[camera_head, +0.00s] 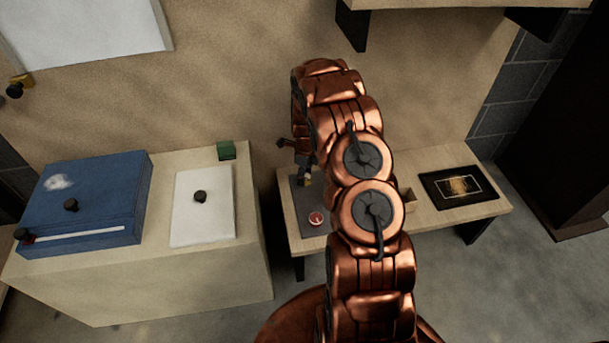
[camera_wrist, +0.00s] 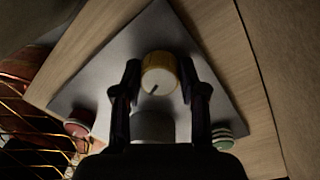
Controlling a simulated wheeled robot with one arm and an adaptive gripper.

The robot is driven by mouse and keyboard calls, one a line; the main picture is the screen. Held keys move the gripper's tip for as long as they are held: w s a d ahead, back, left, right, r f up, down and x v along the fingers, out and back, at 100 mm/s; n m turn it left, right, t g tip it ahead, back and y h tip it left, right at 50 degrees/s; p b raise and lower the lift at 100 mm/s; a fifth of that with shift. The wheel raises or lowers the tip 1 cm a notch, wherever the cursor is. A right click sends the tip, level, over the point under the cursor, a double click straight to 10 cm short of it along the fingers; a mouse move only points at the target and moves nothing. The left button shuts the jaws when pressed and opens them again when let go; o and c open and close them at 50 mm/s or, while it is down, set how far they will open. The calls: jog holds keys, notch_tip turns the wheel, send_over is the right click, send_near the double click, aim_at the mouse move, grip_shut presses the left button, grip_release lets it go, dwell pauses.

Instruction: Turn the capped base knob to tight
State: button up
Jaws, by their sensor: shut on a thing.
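In the wrist view a round knob (camera_wrist: 160,73) with a yellow side and a pale cap stands on a grey plate (camera_wrist: 152,32). A dark pointer mark on its cap points to the lower left. My gripper (camera_wrist: 160,78) has one dark finger on each side of the knob and is shut on it. In the head view my gripper (camera_head: 304,168) is low over the plate, at the left of my arm, and mostly hides the knob. Any scale or tight mark around the knob cannot be made out.
A red round piece (camera_wrist: 78,128) and a green striped one (camera_wrist: 222,136) flank my gripper. The red one also shows in the head view (camera_head: 317,218). A dark framed panel (camera_head: 458,187) lies right on the low bench. A higher counter with a blue case (camera_head: 85,205) stands left.

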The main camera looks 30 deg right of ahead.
jog(key=shift+w+a, duration=0.1)
jog(key=o, duration=1.1)
jog(key=shift+o, duration=0.2)
notch_tip(320, 180, up, 12)
jog(key=shift+w+d, duration=0.15)
jog(key=shift+d, duration=0.2)
